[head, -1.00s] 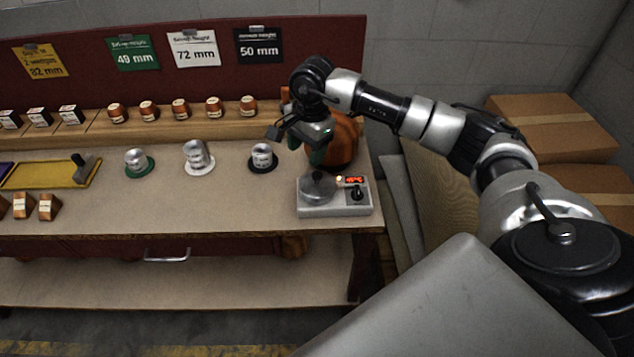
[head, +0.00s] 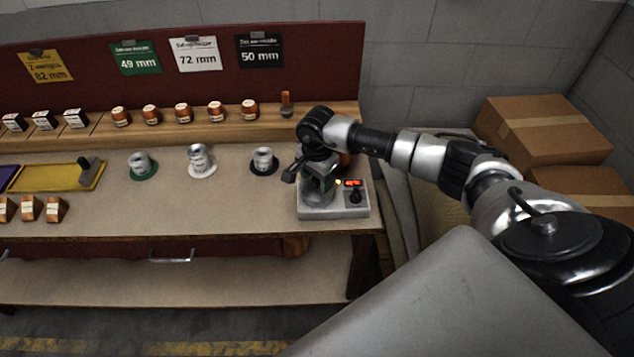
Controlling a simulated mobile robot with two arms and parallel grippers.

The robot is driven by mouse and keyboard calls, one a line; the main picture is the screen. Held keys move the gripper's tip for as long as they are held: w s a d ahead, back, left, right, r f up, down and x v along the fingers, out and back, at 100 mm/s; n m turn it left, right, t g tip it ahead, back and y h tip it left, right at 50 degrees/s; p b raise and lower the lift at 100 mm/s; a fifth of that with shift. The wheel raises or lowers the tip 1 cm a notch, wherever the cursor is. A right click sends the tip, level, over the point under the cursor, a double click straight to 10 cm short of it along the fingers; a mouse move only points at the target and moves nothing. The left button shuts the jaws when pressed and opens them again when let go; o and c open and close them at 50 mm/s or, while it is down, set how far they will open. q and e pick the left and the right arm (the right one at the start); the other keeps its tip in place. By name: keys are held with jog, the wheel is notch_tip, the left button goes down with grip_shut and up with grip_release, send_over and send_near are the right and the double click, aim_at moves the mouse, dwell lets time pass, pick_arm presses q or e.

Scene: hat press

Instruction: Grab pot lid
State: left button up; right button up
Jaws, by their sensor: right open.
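A grey box-like device (head: 335,212) with a red lit display (head: 353,183) and a dark knob stands at the right end of the bench. The round silver pot lid on its left half is now mostly hidden behind my right gripper (head: 318,192). My right gripper points down over that left half, with its jaws open. I cannot tell whether the fingers touch the lid or are just above it. My left gripper is out of view.
Three silver hat-like pieces sit on green (head: 143,172), white (head: 201,170) and black (head: 263,166) bases left of the device. Several orange-brown jars line the rear shelf (head: 190,122). A yellow tray (head: 55,178) lies at left.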

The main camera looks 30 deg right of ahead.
jog(key=shift+f, duration=0.1)
jog(key=shift+c, duration=0.5)
jog(key=c, duration=0.9)
jog(key=shift+c, duration=0.2)
